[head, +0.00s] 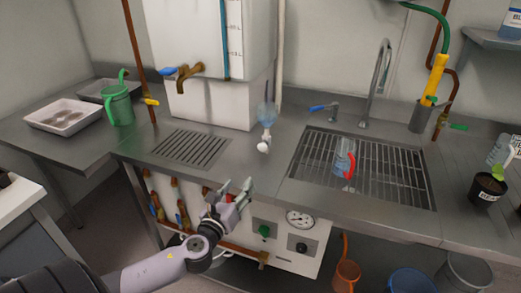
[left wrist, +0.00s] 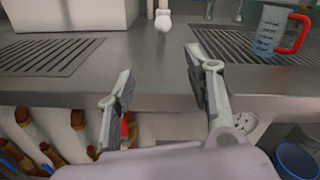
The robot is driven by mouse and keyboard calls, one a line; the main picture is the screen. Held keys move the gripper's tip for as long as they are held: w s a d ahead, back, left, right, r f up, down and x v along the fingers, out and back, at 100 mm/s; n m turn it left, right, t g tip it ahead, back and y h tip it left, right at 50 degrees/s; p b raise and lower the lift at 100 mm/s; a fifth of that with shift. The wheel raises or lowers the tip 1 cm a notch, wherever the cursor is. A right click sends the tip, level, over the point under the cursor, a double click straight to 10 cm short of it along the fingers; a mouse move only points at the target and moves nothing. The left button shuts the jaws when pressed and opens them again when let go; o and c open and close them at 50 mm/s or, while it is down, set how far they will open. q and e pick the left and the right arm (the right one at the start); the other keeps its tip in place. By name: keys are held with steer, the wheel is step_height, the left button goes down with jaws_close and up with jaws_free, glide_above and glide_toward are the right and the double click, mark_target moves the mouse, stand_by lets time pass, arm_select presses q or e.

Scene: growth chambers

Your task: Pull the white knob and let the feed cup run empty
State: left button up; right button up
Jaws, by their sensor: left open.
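The white knob (head: 263,147) sits low at the back of the steel counter, between the left drain grille and the sink grate. A translucent bluish cup (head: 267,113) stands just above it, apparently the feed cup; I cannot tell its fill. The knob also shows in the left wrist view (left wrist: 163,22), beyond my fingers. My left gripper (head: 235,188) is open and empty at the counter's front edge, in front of the knob and apart from it. In the left wrist view its two fingers (left wrist: 160,92) are spread wide. My right gripper is not in view.
A clear measuring jug with a red handle (head: 343,158) stands on the sink grate (head: 395,195). A brass tap (head: 188,74) juts from the white tank. A black labelled pot (head: 487,190) is at right, a green jug (head: 119,104) at left. Counter before the knob is clear.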

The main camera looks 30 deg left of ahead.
arm_select(q)
steer(key=r, duration=0.1)
steer(key=p, duration=0.1)
glide_toward(261, 148)
steer(key=shift+m, duration=0.3)
steer(key=x, duration=0.8)
steer(key=shift+w, duration=0.3)
steer(key=shift+c, duration=0.5)
jaws_close()
